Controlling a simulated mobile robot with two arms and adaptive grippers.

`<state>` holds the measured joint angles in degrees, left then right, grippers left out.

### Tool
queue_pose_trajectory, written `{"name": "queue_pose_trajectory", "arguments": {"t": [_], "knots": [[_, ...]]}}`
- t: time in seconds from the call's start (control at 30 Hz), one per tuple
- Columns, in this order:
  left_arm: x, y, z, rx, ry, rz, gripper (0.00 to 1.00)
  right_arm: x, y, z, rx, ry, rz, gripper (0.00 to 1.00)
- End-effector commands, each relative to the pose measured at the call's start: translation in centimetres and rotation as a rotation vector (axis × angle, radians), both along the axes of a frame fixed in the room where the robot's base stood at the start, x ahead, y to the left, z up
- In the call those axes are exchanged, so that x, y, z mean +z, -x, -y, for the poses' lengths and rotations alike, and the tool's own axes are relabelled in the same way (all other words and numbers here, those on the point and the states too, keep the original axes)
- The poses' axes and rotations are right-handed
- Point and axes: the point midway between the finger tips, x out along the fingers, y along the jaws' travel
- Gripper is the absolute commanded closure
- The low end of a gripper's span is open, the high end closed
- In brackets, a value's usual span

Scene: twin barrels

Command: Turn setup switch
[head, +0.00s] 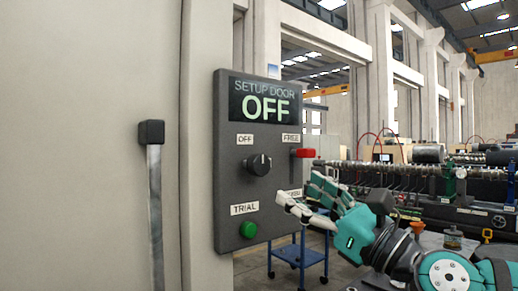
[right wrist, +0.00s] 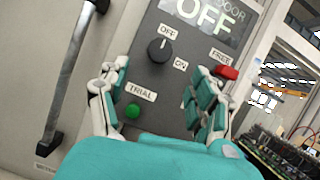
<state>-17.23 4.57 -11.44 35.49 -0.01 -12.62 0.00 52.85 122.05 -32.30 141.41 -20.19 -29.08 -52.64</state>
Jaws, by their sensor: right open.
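The setup switch is a round black knob (head: 258,165) on a dark grey panel (head: 228,190), under an OFF label. It also shows in the right wrist view (right wrist: 158,50), its white mark towards OFF, with an ON label at its lower right. The display (head: 262,101) reads SETUP DOOR OFF. My right gripper (head: 298,196) is at the panel's right edge in the head view. In the right wrist view its fingers (right wrist: 160,95) are spread and empty, with the knob beyond them, between the fingertips and apart from them. My left gripper is not seen.
A red lever (head: 303,153) marked FREE sits at the panel's upper right. A green button (head: 248,230) marked TRIAL sits below the knob. A door handle (head: 155,210) is to the left. A blue cart (head: 300,255) stands behind my right gripper.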

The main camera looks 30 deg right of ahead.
Motion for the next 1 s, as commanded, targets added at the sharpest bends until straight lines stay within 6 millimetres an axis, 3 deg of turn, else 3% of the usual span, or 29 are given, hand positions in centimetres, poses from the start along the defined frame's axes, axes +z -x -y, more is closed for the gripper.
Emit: {"name": "queue_pose_trajectory", "arguments": {"t": [0.03, 0.37, 1.0], "knots": [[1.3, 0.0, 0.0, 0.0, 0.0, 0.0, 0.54, 0.8, -1.1, -0.2, 0.004, -0.005, -0.007, 0.36], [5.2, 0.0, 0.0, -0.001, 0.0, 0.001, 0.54, 2.7, -5.8, -0.9, 0.001, -0.007, -0.005, 0.36], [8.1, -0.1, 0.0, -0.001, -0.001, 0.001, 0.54, 4.3, -10.6, -1.6, -0.005, 0.0, -0.002, 0.36]]}}
